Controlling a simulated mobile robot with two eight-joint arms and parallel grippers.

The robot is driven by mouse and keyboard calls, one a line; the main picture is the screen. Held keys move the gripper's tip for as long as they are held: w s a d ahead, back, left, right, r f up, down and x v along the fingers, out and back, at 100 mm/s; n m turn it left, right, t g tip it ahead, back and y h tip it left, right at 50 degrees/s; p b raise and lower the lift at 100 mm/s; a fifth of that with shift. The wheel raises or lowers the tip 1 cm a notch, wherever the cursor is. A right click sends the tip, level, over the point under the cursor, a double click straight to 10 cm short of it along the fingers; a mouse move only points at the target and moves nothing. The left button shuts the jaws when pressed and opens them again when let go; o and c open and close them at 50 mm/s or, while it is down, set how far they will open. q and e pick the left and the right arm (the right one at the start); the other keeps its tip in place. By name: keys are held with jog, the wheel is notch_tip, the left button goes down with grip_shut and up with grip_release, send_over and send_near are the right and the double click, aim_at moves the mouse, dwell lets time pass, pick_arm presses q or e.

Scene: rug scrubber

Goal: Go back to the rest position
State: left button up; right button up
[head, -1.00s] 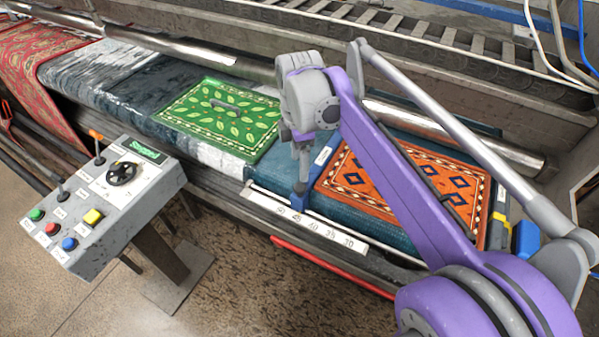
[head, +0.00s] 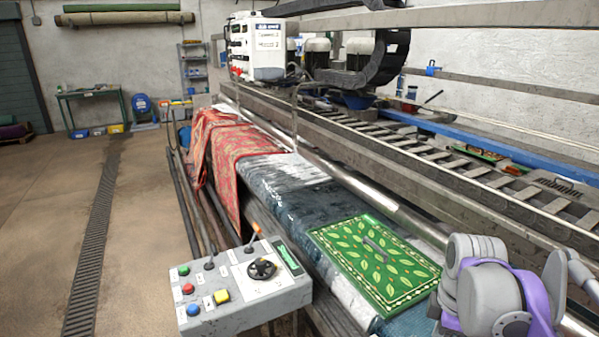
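My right arm (head: 500,297) shows at the bottom right of the head view, as a grey joint and a purple link over the machine bed. Its gripper fingers are hidden or out of the frame. My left arm and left gripper are not in view. A green leaf-patterned rug piece (head: 372,262) with a small handle-like bar on it lies flat on the bed, just left of my arm. The control panel (head: 243,285) with coloured buttons and a black dial stands at the front of the machine.
Red rugs (head: 232,150) hang over the far end of the machine. A white scrubber unit (head: 256,47) sits on the rail at the back. Open concrete floor with a drain grate (head: 92,250) lies to the left. A green table (head: 92,107) stands by the far wall.

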jog(key=s+a+f+m+t+p, duration=0.1)
jog(key=s+a+f+m+t, duration=0.4)
jog(key=s+a+f+m, duration=0.5)
notch_tip(320, 180, down, 3)
jog(key=shift+s+a+f+m+p, duration=0.15)
jog(key=shift+a+m+p, duration=0.15)
jog(key=shift+a+m, duration=0.85)
